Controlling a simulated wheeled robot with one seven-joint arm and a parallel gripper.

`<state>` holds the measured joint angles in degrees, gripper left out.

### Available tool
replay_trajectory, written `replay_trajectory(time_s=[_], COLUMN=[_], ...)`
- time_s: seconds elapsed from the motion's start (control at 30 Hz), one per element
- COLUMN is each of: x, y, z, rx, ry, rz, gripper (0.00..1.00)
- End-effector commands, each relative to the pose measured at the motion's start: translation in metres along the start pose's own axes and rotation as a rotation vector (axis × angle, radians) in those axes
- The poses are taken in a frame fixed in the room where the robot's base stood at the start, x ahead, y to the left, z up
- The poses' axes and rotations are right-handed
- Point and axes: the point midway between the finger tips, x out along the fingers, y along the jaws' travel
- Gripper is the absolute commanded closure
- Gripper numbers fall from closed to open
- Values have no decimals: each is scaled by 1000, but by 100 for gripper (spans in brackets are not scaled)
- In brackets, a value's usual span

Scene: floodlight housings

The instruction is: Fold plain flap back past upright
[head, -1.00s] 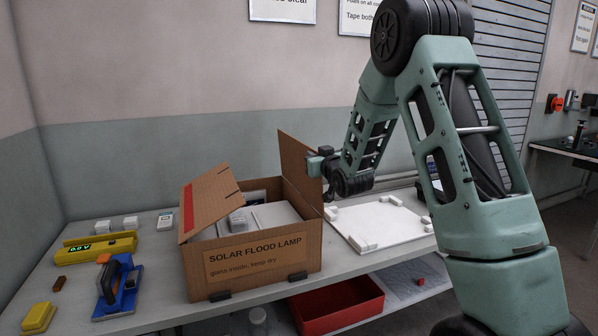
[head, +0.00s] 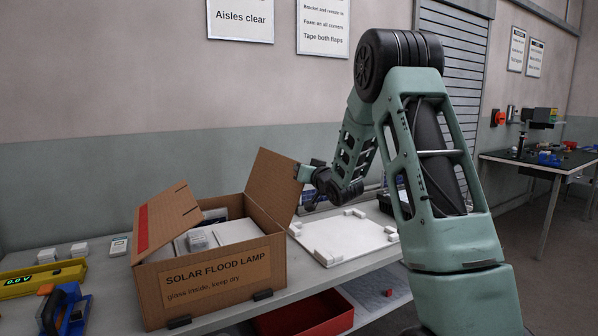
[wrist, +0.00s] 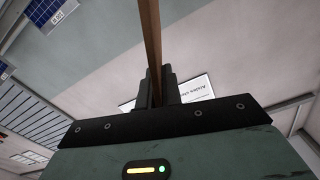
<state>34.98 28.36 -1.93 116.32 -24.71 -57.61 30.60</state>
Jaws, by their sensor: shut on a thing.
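A brown cardboard box (head: 215,283) marked SOLAR FLOOD LAMP stands on the bench. Its plain flap (head: 272,184), on the right side, stands up and leans outward to the right, past upright. My gripper (head: 303,173) is shut on the outer edge of this flap. In the wrist view the flap (wrist: 152,40) shows edge-on between the dark fingers of my gripper (wrist: 157,90). The other flap (head: 165,217), with a red strip, is raised at the left side of the box. Pale items (head: 222,233) lie inside the box. The fingertips are too small to see clearly in the head view.
A white board with foam corner pieces (head: 343,240) lies right of the box. A red bin (head: 318,317) sits below the bench. A blue tool (head: 65,312) and a yellow level (head: 42,278) lie at left. Two dark clips (head: 262,294) are at the box's front foot.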

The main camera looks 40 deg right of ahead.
Motion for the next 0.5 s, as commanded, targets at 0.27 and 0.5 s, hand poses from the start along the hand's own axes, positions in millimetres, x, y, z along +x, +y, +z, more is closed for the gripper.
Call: replay_trajectory(time_s=[0.27,0.5], x=[-1,0], y=[2,2], z=[2,1], rx=[-4,-3], ry=[-5,-3], rz=[5,3], gripper=[100,74])
